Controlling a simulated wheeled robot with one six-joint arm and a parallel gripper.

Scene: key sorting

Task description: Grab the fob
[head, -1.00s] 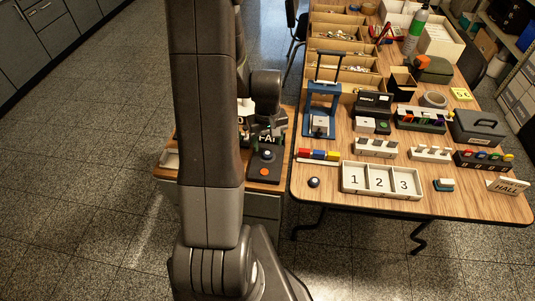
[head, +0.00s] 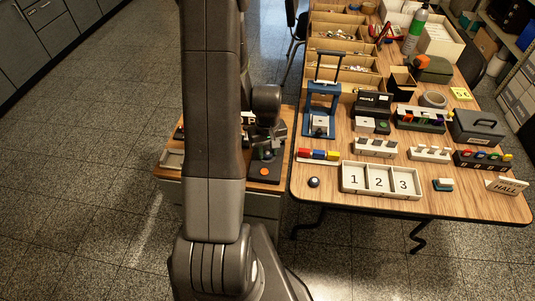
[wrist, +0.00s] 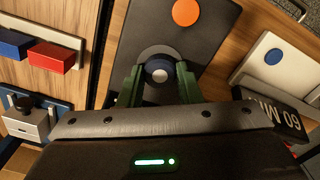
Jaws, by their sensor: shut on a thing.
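In the wrist view the fob (wrist: 158,68) is a dark blue round piece with a pale centre. It sits over a grey ring on a dark plate (wrist: 205,35) with an orange disc (wrist: 186,12). My gripper (wrist: 158,80) has its green fingers on both sides of the fob and is shut on it. In the head view my gripper (head: 268,146) is low over the same dark plate (head: 258,174) on the small side cabinet, and the fob is mostly hidden there. I cannot tell whether the fob still touches the plate.
The long wooden table (head: 345,215) stands right of the cabinet. It bears a numbered tray (head: 381,194), red, blue and yellow blocks (head: 318,155), a blue frame (head: 321,110) and a small dark round piece (head: 313,182). In the wrist view a white plate (wrist: 268,60) lies at right.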

